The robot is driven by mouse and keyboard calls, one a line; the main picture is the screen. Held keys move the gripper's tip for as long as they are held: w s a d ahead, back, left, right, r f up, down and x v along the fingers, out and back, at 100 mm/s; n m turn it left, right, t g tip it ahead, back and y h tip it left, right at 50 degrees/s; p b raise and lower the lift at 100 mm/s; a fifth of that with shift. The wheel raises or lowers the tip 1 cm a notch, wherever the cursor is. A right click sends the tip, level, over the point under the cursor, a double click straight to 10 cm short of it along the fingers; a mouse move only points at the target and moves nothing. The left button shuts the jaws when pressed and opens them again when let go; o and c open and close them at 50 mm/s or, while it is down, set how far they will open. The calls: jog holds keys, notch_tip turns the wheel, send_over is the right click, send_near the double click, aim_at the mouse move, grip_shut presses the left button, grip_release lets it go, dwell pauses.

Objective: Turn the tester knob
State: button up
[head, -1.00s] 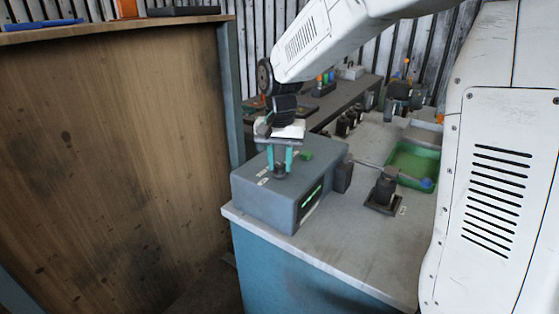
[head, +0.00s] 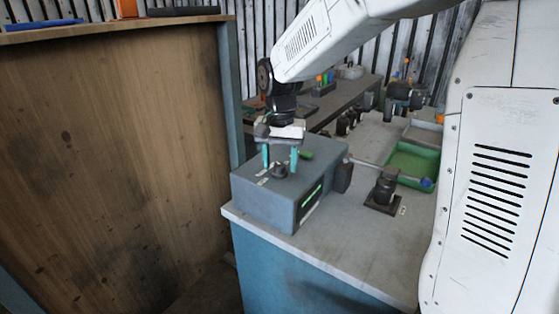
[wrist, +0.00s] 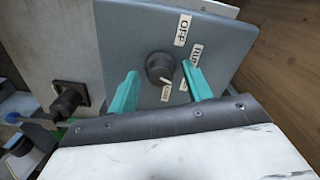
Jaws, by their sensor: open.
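The tester (head: 255,197) is a grey box on the bench corner; its top face (wrist: 130,40) also shows in the wrist view. Its dark round knob (wrist: 160,68) stands on that face, and the knob also shows in the head view (head: 280,170). The knob's white pointer mark points down and slightly right in the wrist view, towards a small label (wrist: 165,93). An OFF label (wrist: 183,29) and a partly covered label (wrist: 196,54) lie to its right. My gripper (head: 280,158) is open and empty above the knob, its teal fingers apart on either side.
A dark block (head: 343,177) sits against the tester's right side. A black fixture (head: 383,192) and a green tray (head: 415,163) stand further right on the bench. A wooden panel (head: 110,150) rises at the left. The bench front is clear.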

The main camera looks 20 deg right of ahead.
aim_at(281, 166)
notch_tip(281, 166, up, 8)
jog(key=shift+f, duration=0.1)
dwell(0.4)
jog(key=shift+s+f+n, duration=0.2)
jog(key=shift+f+n, duration=0.05)
jog(key=shift+n, duration=0.25)
jog(key=s+d+f+n, duration=0.1)
jog(key=s+n, duration=0.2)
jog(key=s, duration=1.1)
jog(key=s+d+f+n+t, duration=0.1)
jog(key=s+d+n, duration=0.1)
jog(key=s, duration=1.2)
jog(key=shift+s+n, duration=0.35)
jog(key=shift+n, duration=0.05)
